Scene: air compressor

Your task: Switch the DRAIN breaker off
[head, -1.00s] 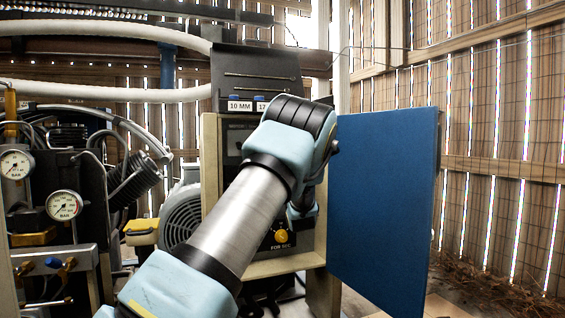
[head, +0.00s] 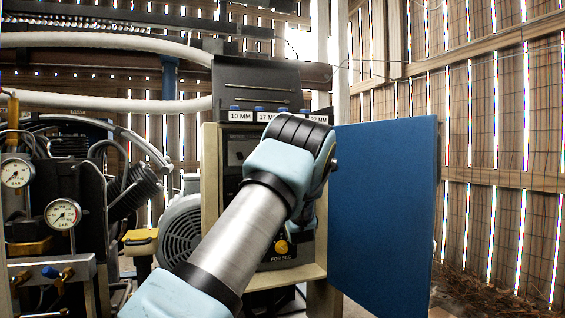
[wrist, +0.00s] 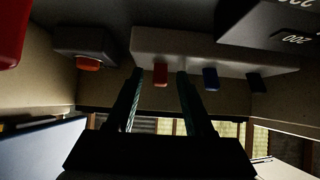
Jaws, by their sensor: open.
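In the wrist view, my gripper (wrist: 160,75) is open, with its two dark fingers reaching up toward a pale breaker block. A red toggle (wrist: 160,74) on that block appears between the fingertips; contact cannot be told. A blue toggle (wrist: 211,78) and a black toggle (wrist: 257,82) sit to its right. No DRAIN label is readable, so I cannot tell which toggle is that breaker. In the head view, my arm covers much of the open cabinet (head: 210,165), and my gripper and the breakers are hidden.
A blue cabinet door (head: 383,215) stands open at the right. In the wrist view, a dark block with a red button (wrist: 88,63) is left of the fingers, and a larger red part (wrist: 10,30) is at the left edge. Gauges (head: 62,213) stand left of the cabinet.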

